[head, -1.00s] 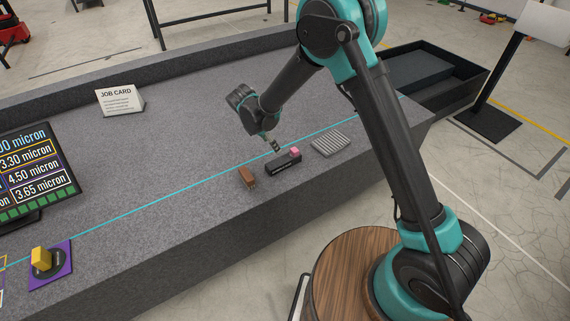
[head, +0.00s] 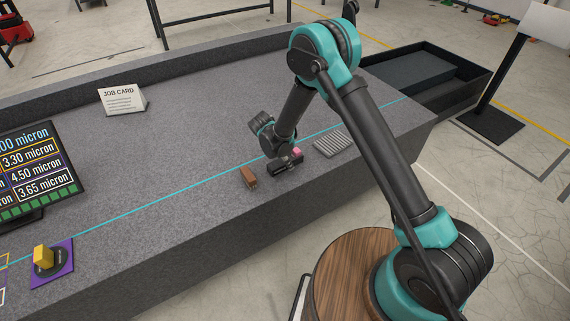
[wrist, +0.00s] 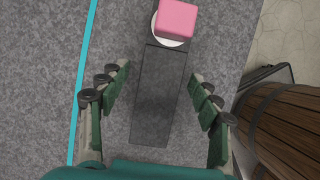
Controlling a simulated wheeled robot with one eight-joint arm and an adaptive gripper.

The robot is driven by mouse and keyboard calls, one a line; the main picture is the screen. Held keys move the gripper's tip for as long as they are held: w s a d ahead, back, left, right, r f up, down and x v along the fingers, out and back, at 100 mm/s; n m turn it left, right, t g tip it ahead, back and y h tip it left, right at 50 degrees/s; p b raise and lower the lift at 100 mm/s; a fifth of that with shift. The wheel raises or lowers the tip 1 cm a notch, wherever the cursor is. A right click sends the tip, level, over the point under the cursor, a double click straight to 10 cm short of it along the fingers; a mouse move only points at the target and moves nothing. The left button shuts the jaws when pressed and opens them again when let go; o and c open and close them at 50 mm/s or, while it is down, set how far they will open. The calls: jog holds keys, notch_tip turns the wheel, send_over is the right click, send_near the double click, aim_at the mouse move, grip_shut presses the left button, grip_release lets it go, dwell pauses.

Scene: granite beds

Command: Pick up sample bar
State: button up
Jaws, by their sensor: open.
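A long dark grey bar (wrist: 158,95) lies on the granite bed, with a pink block (wrist: 176,19) on a white round pad at its far end. In the wrist view, my gripper (wrist: 160,78) is open, with its green-padded fingers on either side of the bar, apart from it, and nothing held. I cannot tell how high the fingertips are above the bed. In the head view my gripper (head: 283,160) covers part of the dark bar; the pink block (head: 297,152) shows beside it.
A brown block (head: 248,177) lies just left of my gripper, and a ribbed grey plate (head: 330,144) lies to the right. A cyan line (head: 180,190) runs along the bed. A job card (head: 120,100), a screen (head: 40,175) and a purple pad (head: 62,263) with a yellow block stand left. The bed's middle is clear.

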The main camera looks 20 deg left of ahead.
jog(key=shift+w+d+f, duration=0.1)
jog(key=shift+w+f, duration=0.05)
jog(key=shift+f, duration=0.3)
grip_shut()
